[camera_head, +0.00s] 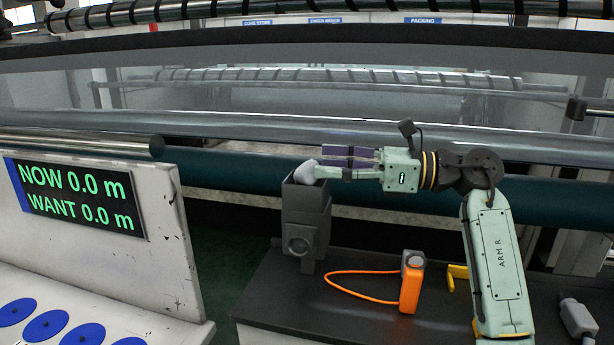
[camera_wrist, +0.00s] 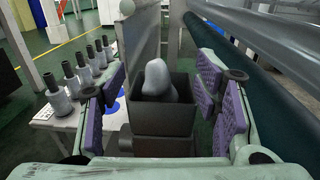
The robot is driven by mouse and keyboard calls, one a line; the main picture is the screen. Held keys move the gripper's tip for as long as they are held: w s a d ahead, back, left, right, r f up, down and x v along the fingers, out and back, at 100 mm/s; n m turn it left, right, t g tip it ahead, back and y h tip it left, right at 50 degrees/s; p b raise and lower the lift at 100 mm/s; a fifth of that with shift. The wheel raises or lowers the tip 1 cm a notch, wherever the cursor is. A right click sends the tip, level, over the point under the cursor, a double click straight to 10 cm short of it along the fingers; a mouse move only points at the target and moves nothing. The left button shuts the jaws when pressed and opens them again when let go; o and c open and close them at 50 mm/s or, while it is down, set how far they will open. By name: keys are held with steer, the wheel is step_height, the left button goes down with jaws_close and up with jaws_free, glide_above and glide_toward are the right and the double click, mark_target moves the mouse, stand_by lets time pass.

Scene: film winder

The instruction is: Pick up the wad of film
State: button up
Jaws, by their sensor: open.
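The wad of film (camera_head: 304,172) is a pale grey, rounded lump sticking out of the top of a dark grey open box (camera_head: 306,222). In the wrist view the wad (camera_wrist: 156,80) sits in the mouth of the box (camera_wrist: 160,121), roughly centred between my fingers. My gripper (camera_head: 322,163) is level, pointing left, with its tips at the right of the wad. It is open, with purple pads on both sides of the box in the wrist view (camera_wrist: 161,78). The wad's lower part is hidden inside the box. I cannot tell whether a finger touches it.
Long rollers (camera_head: 245,170) run close behind the box.

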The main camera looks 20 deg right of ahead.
mark_target(318, 163)
steer(key=x, duration=0.3)
steer(key=shift+w+a+p, duration=0.1)
steer(key=shift+w+p, duration=0.05)
steer(key=shift+p, duration=0.2)
steer(key=shift+c, duration=0.2)
steer(key=c, duration=0.8)
